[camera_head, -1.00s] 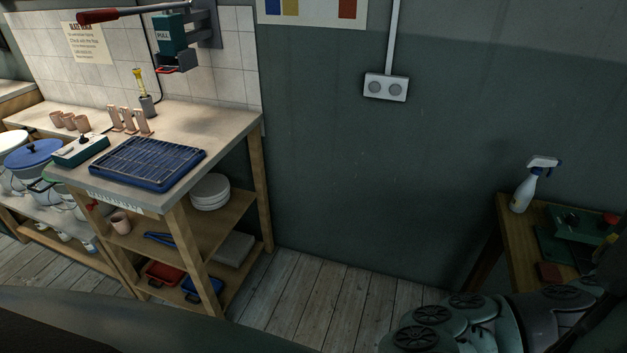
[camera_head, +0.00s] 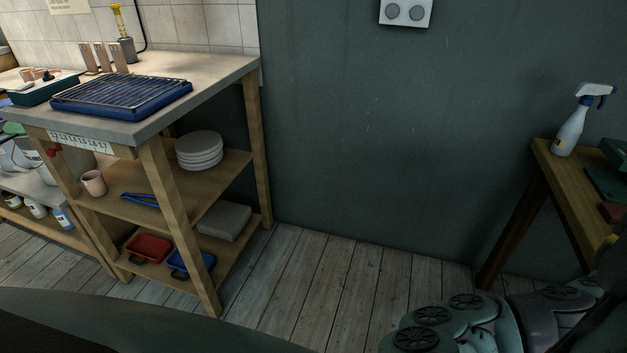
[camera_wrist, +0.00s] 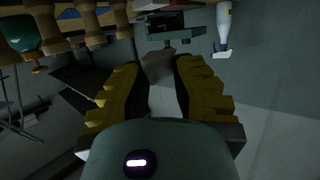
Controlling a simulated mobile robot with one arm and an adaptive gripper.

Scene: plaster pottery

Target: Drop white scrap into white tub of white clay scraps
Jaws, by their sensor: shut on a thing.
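In the wrist view my gripper (camera_wrist: 158,68) has its two yellow ridged fingers on either side of a small, dull grey-brown piece (camera_wrist: 158,64). The piece sits between the fingertips in shade, so I cannot tell its true colour; it appears to be the scrap. In the head view the fingers and the held piece cannot be made out. No tub of white clay scraps can be identified. Pale tubs (camera_head: 18,154) are partly visible at the left edge, with their contents hidden.
A workbench (camera_head: 222,72) with a blue rack tray (camera_head: 125,97) stands left, its shelves holding plates (camera_head: 200,150) and red and blue trays. A wooden table (camera_head: 555,178) with a spray bottle (camera_head: 570,128) is at right. Bare floor (camera_head: 330,265) lies between them.

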